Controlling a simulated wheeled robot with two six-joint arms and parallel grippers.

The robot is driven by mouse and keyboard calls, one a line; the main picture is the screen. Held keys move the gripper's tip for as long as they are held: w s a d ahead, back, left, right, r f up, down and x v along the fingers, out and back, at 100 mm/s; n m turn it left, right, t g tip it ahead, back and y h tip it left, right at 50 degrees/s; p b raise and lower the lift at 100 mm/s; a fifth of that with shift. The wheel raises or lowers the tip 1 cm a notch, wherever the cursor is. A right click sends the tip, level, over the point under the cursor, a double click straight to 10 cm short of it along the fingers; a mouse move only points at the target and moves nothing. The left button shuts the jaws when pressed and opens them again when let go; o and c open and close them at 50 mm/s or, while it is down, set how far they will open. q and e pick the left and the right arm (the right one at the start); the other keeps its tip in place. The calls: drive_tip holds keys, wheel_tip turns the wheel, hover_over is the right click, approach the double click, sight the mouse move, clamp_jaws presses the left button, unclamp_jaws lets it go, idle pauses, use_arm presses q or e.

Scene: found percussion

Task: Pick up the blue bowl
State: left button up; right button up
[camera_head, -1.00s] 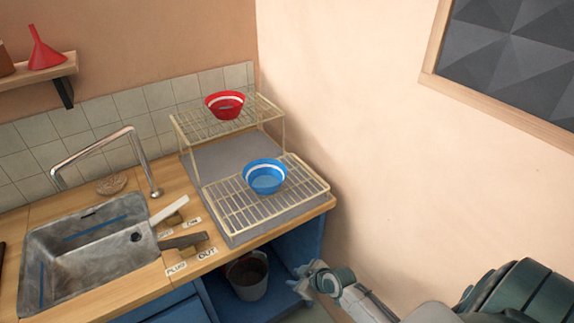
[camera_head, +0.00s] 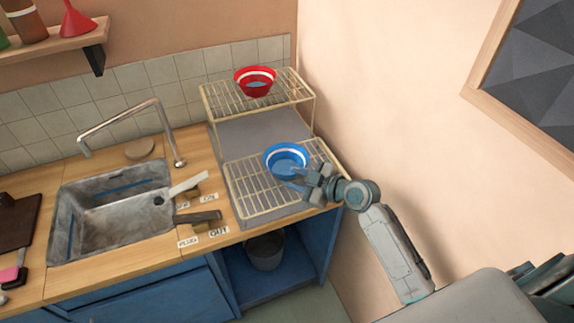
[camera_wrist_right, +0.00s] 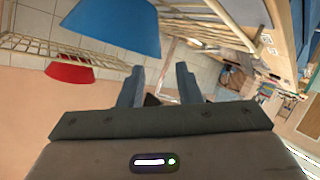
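The blue bowl (camera_head: 286,160), with a white band inside, sits on the lower wire rack (camera_head: 255,195) in the head view. It also shows large at the upper left of the right wrist view (camera_wrist_right: 115,25). My right gripper (camera_head: 303,178) is at the bowl's front right side, its fingertips overlapping the rim in the head view. In the wrist view its two fingers (camera_wrist_right: 158,82) stand apart with nothing between them, and the bowl lies outside them. Whether a finger touches the bowl I cannot tell. My left gripper is not in view.
A red bowl (camera_head: 255,81) stands on the upper rack (camera_head: 225,101), behind the blue one. The sink (camera_head: 110,220), its faucet (camera_head: 130,118) and labelled levers (camera_head: 198,217) are to the left. A wall is close on the right. A bucket (camera_head: 265,251) stands under the counter.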

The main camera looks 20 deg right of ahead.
sight(278, 174)
drive_tip(key=x, duration=0.7)
drive_tip(key=shift+d, duration=0.2)
drive_tip(key=c, duration=0.4)
clamp_jaws()
